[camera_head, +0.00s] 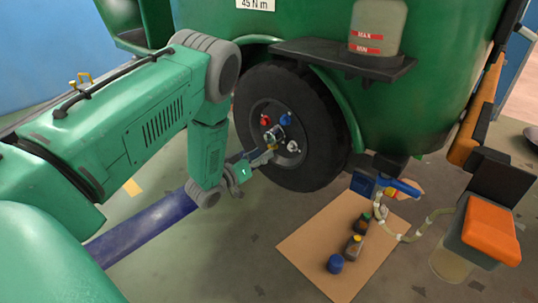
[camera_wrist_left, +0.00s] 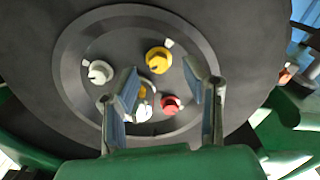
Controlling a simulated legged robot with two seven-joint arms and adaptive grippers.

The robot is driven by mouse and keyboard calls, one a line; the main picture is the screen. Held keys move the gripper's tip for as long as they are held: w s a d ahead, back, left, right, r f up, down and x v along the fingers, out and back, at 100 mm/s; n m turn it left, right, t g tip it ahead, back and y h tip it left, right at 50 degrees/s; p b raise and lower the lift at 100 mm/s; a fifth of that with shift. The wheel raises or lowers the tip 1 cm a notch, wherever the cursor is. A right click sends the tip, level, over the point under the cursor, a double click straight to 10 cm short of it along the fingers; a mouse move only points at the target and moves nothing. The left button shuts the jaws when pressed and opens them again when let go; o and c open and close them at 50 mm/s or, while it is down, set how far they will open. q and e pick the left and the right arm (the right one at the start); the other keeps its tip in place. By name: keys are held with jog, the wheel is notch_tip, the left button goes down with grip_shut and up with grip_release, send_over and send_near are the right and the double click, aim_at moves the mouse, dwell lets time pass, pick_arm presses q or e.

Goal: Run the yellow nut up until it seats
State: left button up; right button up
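The wheel (camera_head: 314,125) of the green rickshaw carries coloured nuts around its hub. The yellow nut (camera_wrist_left: 157,60) is on the wheel face, near the top of the left wrist view, beyond and between my fingers. A white nut (camera_wrist_left: 100,72) is to its left and a red nut (camera_wrist_left: 170,104) below it. In the head view a blue nut (camera_head: 286,120) shows beside the red one, and the yellow nut is hard to make out near my fingers. My left gripper (camera_wrist_left: 164,90) is open, its fingers apart and pointing at the wheel, gripping nothing visible. My right gripper is not in view.
A brown mat (camera_head: 308,245) lies on the floor with small bottles and a blue cap (camera_head: 335,263). A blue tool with a hose (camera_head: 400,188) is near it. An orange-topped container (camera_head: 490,229) stands at right. A shelf with a MAX/MIN reservoir (camera_head: 376,28) juts out above the wheel.

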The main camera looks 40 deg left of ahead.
pick_arm(q)
jog(key=w, duration=0.3)
jog(key=shift+w+d+b, duration=0.2)
jog(key=shift+b, duration=0.15)
grip_shut()
jog(key=shift+m, duration=0.3)
